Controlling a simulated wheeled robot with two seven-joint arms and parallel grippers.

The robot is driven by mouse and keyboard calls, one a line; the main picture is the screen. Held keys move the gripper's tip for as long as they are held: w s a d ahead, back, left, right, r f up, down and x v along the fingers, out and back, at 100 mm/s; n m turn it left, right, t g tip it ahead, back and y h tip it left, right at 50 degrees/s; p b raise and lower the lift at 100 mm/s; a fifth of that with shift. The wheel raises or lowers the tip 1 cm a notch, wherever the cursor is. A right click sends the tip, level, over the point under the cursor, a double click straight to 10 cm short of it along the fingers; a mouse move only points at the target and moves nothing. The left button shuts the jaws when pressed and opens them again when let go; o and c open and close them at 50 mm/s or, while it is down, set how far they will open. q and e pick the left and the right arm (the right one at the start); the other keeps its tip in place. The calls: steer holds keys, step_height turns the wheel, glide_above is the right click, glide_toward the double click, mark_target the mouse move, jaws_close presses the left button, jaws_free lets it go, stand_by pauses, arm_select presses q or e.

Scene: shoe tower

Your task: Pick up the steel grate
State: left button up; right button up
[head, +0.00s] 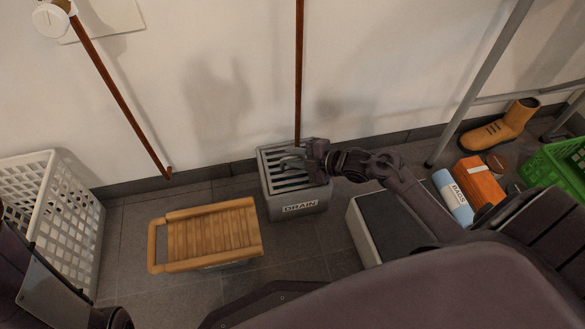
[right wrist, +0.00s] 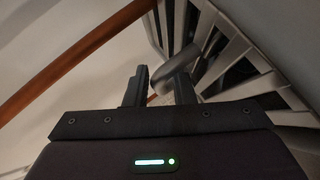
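The steel grate (head: 283,179) is a slatted metal panel with a raised bar handle. It lies on top of the grey box labelled DRAIN (head: 300,206), against the wall. My right gripper (head: 304,162) is at the right side of the grate, by its handle (head: 290,162). In the right wrist view, the two fingers of the right gripper (right wrist: 161,88) stand apart. The grate's handle (right wrist: 177,60) shows at and between the fingertips, and the slats (right wrist: 225,50) fan out behind it. Contact is not clear. My left gripper is out of view.
A grey box with a dark top (head: 375,240) is close on the right. A brown pole (head: 299,75) rises behind the grate.

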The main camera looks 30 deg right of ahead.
jaws_close()
steer(key=shift+r, duration=0.1)
